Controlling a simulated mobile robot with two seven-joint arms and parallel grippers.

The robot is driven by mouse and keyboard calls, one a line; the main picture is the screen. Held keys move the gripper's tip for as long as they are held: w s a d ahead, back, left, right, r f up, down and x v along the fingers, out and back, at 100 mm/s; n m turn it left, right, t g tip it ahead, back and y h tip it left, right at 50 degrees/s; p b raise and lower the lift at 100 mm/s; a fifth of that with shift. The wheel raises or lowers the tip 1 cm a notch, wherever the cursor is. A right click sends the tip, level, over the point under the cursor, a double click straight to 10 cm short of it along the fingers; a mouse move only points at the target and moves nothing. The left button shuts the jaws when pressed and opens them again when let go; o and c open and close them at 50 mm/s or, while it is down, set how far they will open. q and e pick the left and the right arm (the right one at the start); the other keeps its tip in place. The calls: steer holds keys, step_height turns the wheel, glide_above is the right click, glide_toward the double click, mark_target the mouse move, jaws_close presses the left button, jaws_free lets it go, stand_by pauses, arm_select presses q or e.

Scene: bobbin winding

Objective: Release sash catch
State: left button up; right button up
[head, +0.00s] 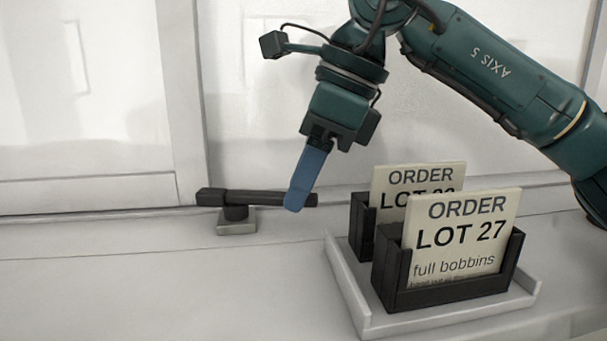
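The sash catch is a dark lever (258,197) lying nearly level, left to right, in front of the window's bottom rail. It sits on a short round post above a grey base block (236,226) on the sill. My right gripper (295,205) reaches down from above with a blue finger slanting across the lever's right part, near its tip. The lever's end shows just right of the finger. Only one blue finger surface shows, so I cannot tell whether it is open, shut or touching the lever. My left gripper is out of view.
A pale tray (350,290) stands to the right on the sill, with two dark holders. The front holder's card (460,235) reads "ORDER LOT 27 full bobbins"; another card (415,180) stands behind. White window frames (185,100) rise behind. The sill left of the catch is clear.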

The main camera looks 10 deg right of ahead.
steer(key=v, duration=1.3)
steer(key=shift+s+a+r, duration=0.1)
steer(key=shift+a, duration=0.05)
